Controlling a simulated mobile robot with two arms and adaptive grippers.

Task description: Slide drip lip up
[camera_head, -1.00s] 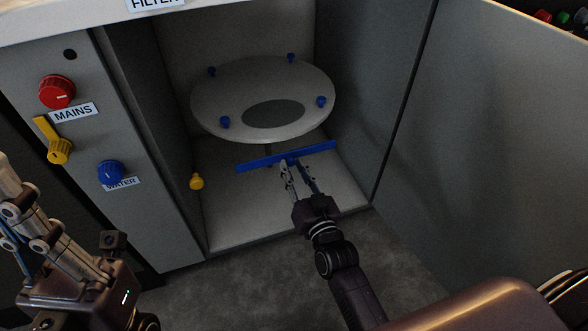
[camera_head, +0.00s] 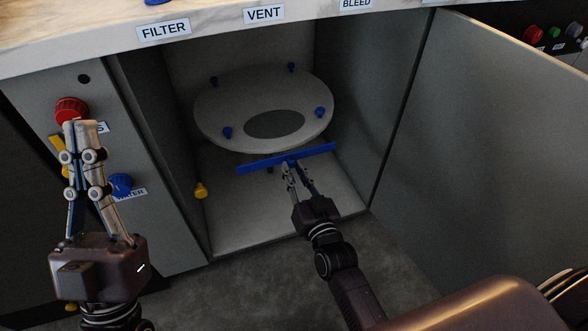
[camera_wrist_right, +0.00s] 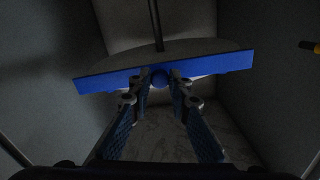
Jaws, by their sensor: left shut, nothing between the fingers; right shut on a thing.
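The drip lip is a long blue bar (camera_head: 262,163) below the front edge of the white round plate (camera_head: 215,134) in the open cabinet. It also shows in the right wrist view as a blue bar (camera_wrist_right: 110,79) with a round blue knob at its middle. My right gripper (camera_head: 287,166) reaches into the cabinet and is shut on the drip lip at its middle; the fingertips close around the knob (camera_wrist_right: 160,79). My left gripper (camera_head: 82,124) is shut and empty, pointing up in front of the left panel with the red and blue knobs.
The round plate has several small blue knobs and a dark oval. A yellow knob (camera_head: 201,190) sits on the cabinet's left inner wall. The open door (camera_head: 480,150) stands at right. A counter (camera_head: 90,40) with FILTER and VENT labels runs above.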

